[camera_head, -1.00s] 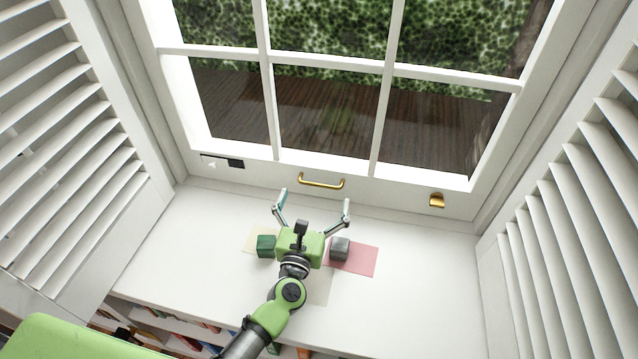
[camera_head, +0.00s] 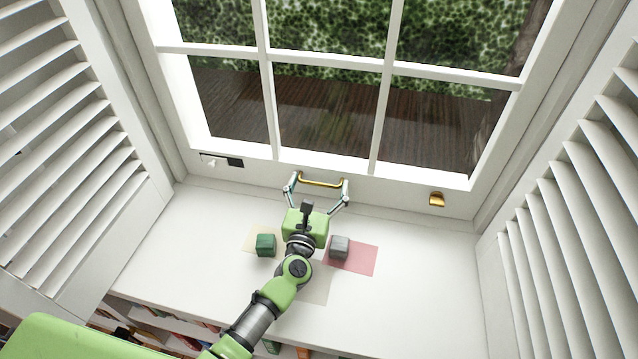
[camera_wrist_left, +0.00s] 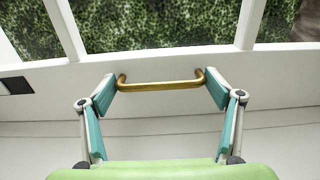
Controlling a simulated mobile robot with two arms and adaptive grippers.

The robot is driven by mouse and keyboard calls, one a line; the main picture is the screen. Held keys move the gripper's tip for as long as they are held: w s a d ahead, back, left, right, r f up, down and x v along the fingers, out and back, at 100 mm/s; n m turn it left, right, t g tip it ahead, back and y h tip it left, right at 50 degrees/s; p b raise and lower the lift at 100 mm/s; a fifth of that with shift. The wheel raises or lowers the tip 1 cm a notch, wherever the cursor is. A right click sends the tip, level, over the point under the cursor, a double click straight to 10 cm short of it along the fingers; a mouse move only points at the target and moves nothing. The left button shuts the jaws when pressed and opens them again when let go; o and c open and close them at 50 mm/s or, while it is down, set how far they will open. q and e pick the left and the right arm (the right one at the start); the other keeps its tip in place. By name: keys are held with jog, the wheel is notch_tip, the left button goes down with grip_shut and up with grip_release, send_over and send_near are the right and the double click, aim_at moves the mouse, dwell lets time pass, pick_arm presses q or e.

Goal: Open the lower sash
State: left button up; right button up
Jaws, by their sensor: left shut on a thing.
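The lower sash (camera_head: 400,194) is a white window frame with dark panes, its bottom rail down at the sill. A brass bar handle (camera_head: 320,183) is fixed to the middle of that rail. It also shows in the left wrist view (camera_wrist_left: 160,86). My left gripper (camera_head: 319,182) reaches up from the sill and is shut on the handle, with one teal-padded finger at each end of the bar. In the left wrist view the fingertips (camera_wrist_left: 162,84) sit at the two ends of the handle. My right gripper is not in view.
On the white sill (camera_head: 420,270) stand a green cube (camera_head: 265,245) and a grey cube (camera_head: 339,247), the grey one by a pink sheet (camera_head: 360,261). A brass catch (camera_head: 437,199) is right of the handle, a black plate (camera_head: 236,162) left. Louvred shutters flank the window.

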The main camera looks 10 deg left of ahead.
pick_arm(q)
jog(key=p, duration=1.3)
send_near(323, 120)
jog(key=w, duration=0.5)
jog(key=shift+w+r, duration=0.2)
jog(key=shift+r, duration=0.05)
jog(key=shift+f, duration=0.1)
jog(key=o, duration=1.6)
jog(key=shift+f, duration=0.1)
jog(key=shift+s, duration=0.1)
jog(key=shift+s+f, duration=0.1)
jog(key=shift+s, duration=0.2)
jog(key=s, duration=1.1)
